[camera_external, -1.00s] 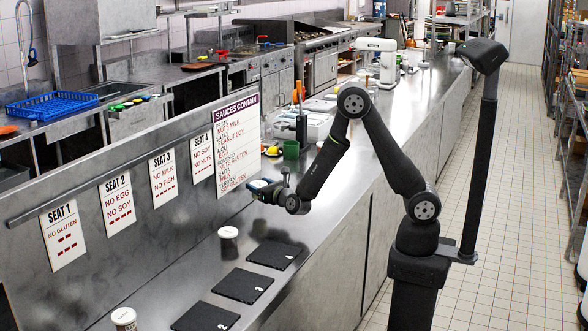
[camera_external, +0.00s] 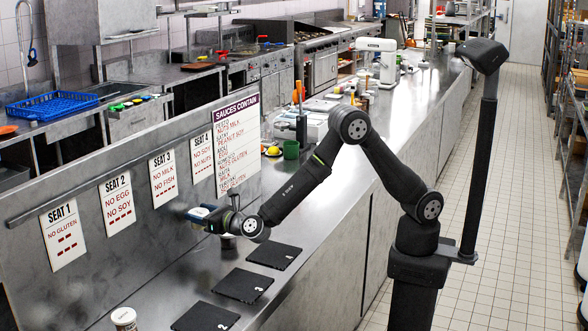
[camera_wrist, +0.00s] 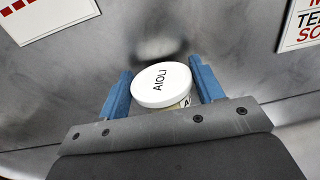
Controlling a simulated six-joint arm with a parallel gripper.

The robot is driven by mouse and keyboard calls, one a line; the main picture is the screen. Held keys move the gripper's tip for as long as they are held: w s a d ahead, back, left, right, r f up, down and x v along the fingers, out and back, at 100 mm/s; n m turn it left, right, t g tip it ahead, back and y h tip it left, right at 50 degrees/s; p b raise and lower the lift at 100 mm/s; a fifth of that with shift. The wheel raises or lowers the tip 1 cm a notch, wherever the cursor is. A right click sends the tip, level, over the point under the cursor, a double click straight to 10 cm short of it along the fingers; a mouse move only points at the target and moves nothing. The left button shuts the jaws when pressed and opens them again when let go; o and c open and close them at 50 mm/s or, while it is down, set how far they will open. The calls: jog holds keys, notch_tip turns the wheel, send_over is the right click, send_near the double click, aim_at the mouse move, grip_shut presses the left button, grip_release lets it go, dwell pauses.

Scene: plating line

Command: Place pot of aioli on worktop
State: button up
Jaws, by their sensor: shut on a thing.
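The pot of aioli (camera_wrist: 162,85) has a round white lid marked AIOLI and sits between my gripper's two blue fingers in the wrist view. My gripper (camera_external: 200,214) is shut on it from the side, in front of the steel splashback below the seat cards. In the outside view the held pot is small and partly hidden by the fingers. The steel worktop (camera_external: 175,280) runs below my gripper. The wrist view does not show the worktop clearly under the pot.
Another pot (camera_external: 228,243) stands on the worktop, mostly hidden by my gripper. A lidded pot (camera_external: 124,317) stands at the near left end. Black numbered slates (camera_external: 243,285) lie along the worktop. Seat cards (camera_external: 116,205) hang on the splashback.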

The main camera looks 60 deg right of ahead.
jog(key=s+a+r+n+g+y, duration=0.1)
jog(key=s+a+n+g+y, duration=0.25)
jog(key=a, duration=1.05)
jog(key=s+a+n+t+y, duration=0.15)
jog(key=a+n+y, duration=0.4)
jog(key=a, duration=0.95)
jog(key=shift+s+a+f+m+g+y, duration=0.1)
jog(key=shift+f+m+g+y, duration=0.25)
jog(key=shift+f, duration=2.1)
jog(key=shift+a+f+m+g+y, duration=0.15)
jog(key=shift+f+m+y, duration=0.4)
jog(key=shift+f, duration=1.9)
jog(key=o, duration=1.1)
jog(key=shift+f, duration=0.15)
